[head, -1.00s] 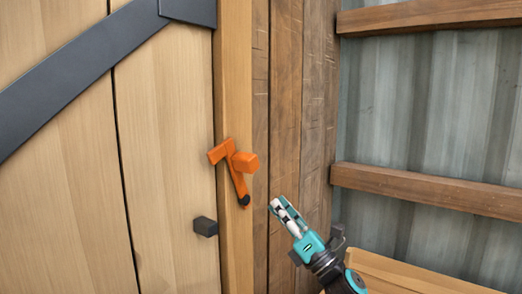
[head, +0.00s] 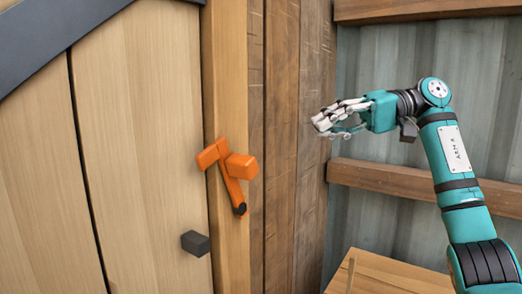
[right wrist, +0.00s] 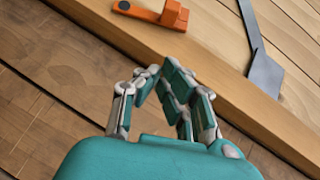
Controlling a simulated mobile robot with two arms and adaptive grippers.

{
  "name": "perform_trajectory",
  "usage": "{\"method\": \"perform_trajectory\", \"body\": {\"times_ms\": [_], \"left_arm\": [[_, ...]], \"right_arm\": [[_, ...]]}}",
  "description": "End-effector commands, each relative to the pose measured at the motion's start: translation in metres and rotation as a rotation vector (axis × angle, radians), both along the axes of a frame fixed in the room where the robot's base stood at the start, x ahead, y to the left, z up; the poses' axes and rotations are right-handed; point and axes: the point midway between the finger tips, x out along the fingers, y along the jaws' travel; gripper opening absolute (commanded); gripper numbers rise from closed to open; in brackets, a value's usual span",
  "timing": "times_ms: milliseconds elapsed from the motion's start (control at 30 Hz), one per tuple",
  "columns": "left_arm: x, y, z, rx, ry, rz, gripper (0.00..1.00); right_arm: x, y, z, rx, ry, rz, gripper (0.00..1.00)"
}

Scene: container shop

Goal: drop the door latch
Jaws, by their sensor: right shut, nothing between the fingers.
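The orange door latch (head: 229,183) is on the light wooden post (head: 230,90) beside the door. Its bar stands steeply up from a dark round end at the bottom, leaning left, with a short head at the top and a block sticking out. A dark block (head: 195,243) is fixed on the door below and left of it. My right gripper (head: 318,122) is shut and empty, up and right of the latch and apart from it. In the right wrist view the latch (right wrist: 152,13) lies beyond the shut fingertips (right wrist: 158,72). My left gripper is not in view.
The plank door (head: 140,140) with a dark diagonal strap (head: 60,32) fills the left. Dark planks (head: 282,120) and a corrugated wall with wooden rails (head: 420,185) lie right. A wooden surface (head: 390,278) is below my right arm. Space between gripper and latch is clear.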

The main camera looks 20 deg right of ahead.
Motion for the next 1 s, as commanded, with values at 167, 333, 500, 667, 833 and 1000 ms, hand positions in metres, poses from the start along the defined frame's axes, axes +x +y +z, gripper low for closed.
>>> {"method": "perform_trajectory", "body": {"times_ms": [167,333,500,667,833,1000], "left_arm": [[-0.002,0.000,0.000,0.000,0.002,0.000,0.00],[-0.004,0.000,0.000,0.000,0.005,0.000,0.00],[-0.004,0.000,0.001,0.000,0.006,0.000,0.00],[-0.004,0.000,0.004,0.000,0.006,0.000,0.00],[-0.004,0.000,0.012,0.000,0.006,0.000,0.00],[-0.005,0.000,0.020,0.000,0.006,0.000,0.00]], "right_arm": [[-0.003,-0.003,0.000,-0.019,-0.015,0.005,0.00],[-0.002,-0.003,0.000,-0.017,-0.014,0.005,0.00],[-0.001,0.005,-0.002,-0.018,-0.011,0.007,0.00],[0.002,0.029,-0.008,-0.019,-0.011,0.010,0.00],[0.008,0.065,-0.016,-0.018,-0.010,0.010,0.00],[0.012,0.099,-0.024,-0.018,-0.011,0.009,0.00]]}}
